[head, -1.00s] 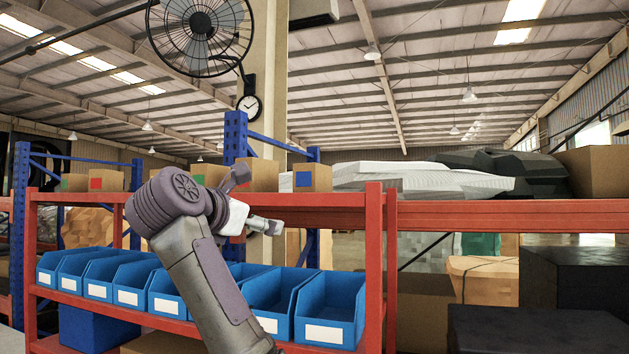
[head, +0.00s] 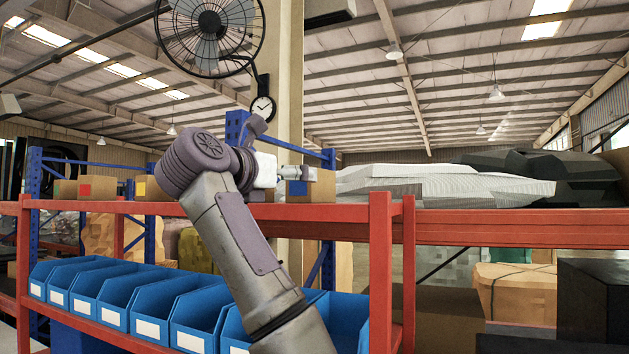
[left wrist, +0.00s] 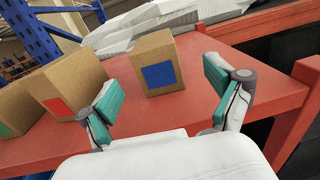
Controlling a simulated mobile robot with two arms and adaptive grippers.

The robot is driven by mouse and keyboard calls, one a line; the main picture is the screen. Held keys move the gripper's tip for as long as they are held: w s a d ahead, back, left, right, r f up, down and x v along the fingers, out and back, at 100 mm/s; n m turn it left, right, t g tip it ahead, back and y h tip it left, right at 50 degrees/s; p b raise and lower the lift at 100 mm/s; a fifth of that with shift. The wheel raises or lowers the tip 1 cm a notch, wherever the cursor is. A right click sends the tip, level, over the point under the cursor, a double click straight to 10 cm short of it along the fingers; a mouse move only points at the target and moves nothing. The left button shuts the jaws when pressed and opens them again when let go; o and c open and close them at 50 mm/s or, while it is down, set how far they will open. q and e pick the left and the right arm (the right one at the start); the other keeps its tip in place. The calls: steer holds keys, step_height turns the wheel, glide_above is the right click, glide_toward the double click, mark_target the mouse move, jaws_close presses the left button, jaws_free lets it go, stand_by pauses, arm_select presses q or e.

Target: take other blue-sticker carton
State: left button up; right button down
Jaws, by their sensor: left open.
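The blue-sticker carton (left wrist: 158,65) stands on the red shelf top (left wrist: 190,117) in the left wrist view, its blue square facing me. It also shows in the head view (head: 318,187), partly hidden behind my gripper. My left gripper (left wrist: 158,108) is open, its green-padded fingers on either side of the near space, with the carton ahead between them and apart from both. In the head view my left gripper (head: 296,178) reaches over the shelf from the left. My right gripper is not in view.
A red-sticker carton (left wrist: 65,90) stands close to the left finger, with a green-sticker carton (left wrist: 20,110) further left. Blue bins (head: 200,318) fill the lower shelf. White sacks (head: 440,188) lie behind. A red post (left wrist: 296,115) rises at the right.

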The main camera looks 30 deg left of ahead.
mark_target(323, 191)
arm_select(q)
steer(key=w+p, duration=0.1)
steer(key=w, duration=0.3)
steer(key=shift+w+r+p, duration=0.15)
steer(key=shift+p, duration=0.2)
steer(key=shift+w+p, duration=0.75)
steer(key=shift+w, duration=0.4)
steer(key=w+p, duration=0.2)
steer(key=p, duration=0.1)
steer(key=shift+w+a+r, duration=0.1)
steer(key=shift+w+r, duration=0.1)
steer(key=shift+w, duration=0.55)
steer(key=shift+w+f, duration=0.25)
steer(key=shift+s, duration=0.15)
steer(key=c, duration=1.2)
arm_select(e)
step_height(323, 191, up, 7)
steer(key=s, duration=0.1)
